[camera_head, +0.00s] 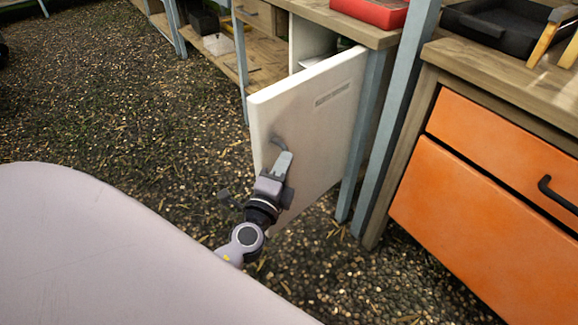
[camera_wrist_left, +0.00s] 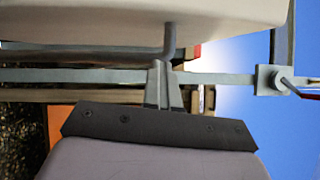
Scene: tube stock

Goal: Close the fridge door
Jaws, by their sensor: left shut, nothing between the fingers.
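The white fridge door (camera_head: 318,125) stands open, swung out from the fridge (camera_head: 308,42) under the wooden bench. A grey hooked handle (camera_head: 276,143) is on the door's face. My left gripper (camera_head: 284,160) is shut and empty, close against the door face at the handle. In the left wrist view, the door (camera_wrist_left: 140,18) fills the top and its handle (camera_wrist_left: 170,42) comes down to the tips of my left gripper (camera_wrist_left: 160,68). I cannot tell whether they touch. My right gripper is not in view.
An orange drawer cabinet (camera_head: 455,215) with a wooden top stands to the right, beyond blue-grey posts (camera_head: 400,100). A red box (camera_head: 370,12) sits on the bench above the fridge. Gravelly floor (camera_head: 130,110) to the left of the door is clear.

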